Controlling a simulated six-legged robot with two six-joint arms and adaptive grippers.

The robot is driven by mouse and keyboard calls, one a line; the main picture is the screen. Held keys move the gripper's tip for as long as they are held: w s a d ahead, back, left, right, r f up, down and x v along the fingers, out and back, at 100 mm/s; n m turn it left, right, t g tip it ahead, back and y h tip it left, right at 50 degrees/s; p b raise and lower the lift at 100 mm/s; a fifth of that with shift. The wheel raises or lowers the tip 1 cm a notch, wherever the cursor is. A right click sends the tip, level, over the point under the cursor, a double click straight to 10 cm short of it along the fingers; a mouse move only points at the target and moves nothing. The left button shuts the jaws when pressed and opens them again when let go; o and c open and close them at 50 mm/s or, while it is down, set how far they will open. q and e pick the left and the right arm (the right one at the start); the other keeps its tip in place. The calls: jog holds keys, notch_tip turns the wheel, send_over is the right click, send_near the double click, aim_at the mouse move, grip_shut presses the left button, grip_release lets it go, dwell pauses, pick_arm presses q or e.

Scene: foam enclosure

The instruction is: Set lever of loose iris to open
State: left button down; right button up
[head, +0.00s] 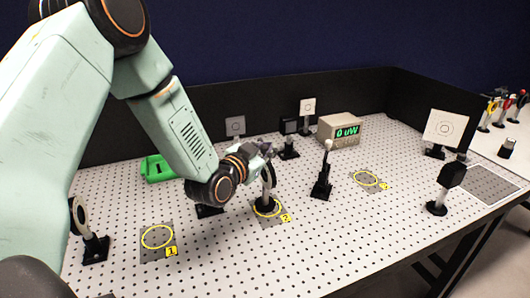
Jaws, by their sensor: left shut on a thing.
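The loose iris (268,175) is a dark, ring-like mount on a post, upright at the yellow circle marked 2 (267,207). My left gripper (264,151) comes in from the left and is shut at the iris's upper part. The fingers cover that part, so I cannot tell whether they hold the lever or the rim, nor how the lever is set. My right gripper is not in view.
The perforated table has marked circles 1 (157,237) and 3 (366,178). A post with a white ball (328,147) stands right of the iris. A display box (339,130) reads 0 uW. A ring mount (82,216) stands left. The front middle is clear.

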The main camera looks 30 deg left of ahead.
pick_arm(q)
jog(key=shift+s+d+f+m+t+b, duration=0.25)
jog(key=shift+s+d+m+t+b, duration=0.1)
jog(key=shift+d+m+t+b, duration=0.25)
jog(key=shift+s+a, duration=0.1)
jog(key=c, duration=1.6)
grip_release()
jog(key=shift+c, duration=0.2)
jog(key=o, duration=0.5)
jog(key=shift+r, duration=0.1)
